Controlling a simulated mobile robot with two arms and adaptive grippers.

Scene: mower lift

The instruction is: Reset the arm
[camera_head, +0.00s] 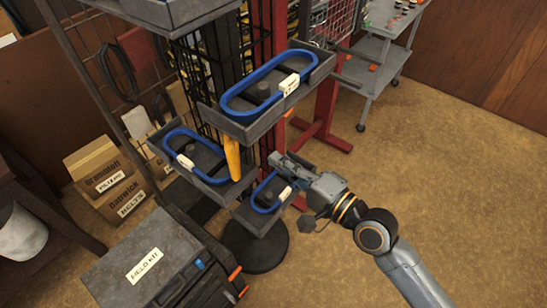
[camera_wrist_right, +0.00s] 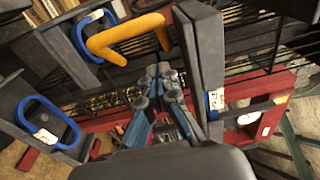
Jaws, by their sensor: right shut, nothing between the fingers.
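My right arm comes in from the lower right of the head view. Its gripper (camera_head: 279,163) is beside the lowest tray of the rack and is shut and empty. In the right wrist view the gripper fingers (camera_wrist_right: 158,72) meet at their tips, with the orange bar (camera_wrist_right: 128,34) just beyond them. The same orange bar (camera_head: 232,158) hangs below the upper tray in the head view. The gripper partly hides the lowest tray and its blue loop (camera_head: 264,194). My left gripper is not in view.
Grey trays hold tagged blue loops: an upper loop (camera_head: 253,82) and a left loop (camera_head: 177,151). A field kit case (camera_head: 140,268) stands at lower left. Cardboard boxes (camera_head: 108,178) lie behind it. A grey cart (camera_head: 372,62) stands at the back. The floor at right is clear.

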